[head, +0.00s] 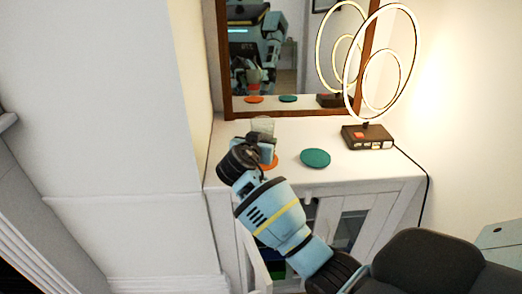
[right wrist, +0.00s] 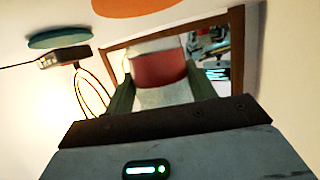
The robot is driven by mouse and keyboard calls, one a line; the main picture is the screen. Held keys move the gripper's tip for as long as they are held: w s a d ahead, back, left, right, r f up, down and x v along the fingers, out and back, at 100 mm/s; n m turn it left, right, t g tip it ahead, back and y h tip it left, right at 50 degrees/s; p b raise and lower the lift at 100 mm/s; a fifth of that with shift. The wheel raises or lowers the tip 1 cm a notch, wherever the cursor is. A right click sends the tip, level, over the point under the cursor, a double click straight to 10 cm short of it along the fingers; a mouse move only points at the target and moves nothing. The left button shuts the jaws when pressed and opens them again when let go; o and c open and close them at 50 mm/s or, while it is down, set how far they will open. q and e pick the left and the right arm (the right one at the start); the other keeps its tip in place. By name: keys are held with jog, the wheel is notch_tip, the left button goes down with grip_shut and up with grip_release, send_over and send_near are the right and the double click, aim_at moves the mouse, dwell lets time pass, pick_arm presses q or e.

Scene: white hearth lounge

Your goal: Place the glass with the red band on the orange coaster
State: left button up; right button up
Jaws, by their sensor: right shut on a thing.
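The glass with the red band (right wrist: 160,70) is between the fingers of my right gripper (right wrist: 162,92) in the right wrist view. In the head view only the clear upper part of the glass (head: 263,125) shows past my right gripper (head: 266,143), which is shut on it. The orange coaster (head: 270,163) is partly hidden by my gripper. It also shows at the top of the right wrist view (right wrist: 135,6), where white surface separates it from the glass. I cannot tell the glass's height above the cabinet top. My left gripper is not in view.
A green coaster (head: 315,158) lies to the right on the white cabinet (head: 345,175). A ring lamp (head: 367,137) with a dark base stands at the back right. A framed mirror (head: 290,60) at the back shows reflections. A white wall column (head: 110,120) is close on the left.

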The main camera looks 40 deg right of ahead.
jog(key=shift+w+d+f, duration=0.1)
jog(key=shift+f, duration=0.75)
jog(key=shift+w+d+f, duration=0.1)
jog(key=shift+f, duration=0.75)
jog(key=shift+f, duration=0.15)
jog(key=o, duration=1.1)
jog(key=v, duration=1.2)
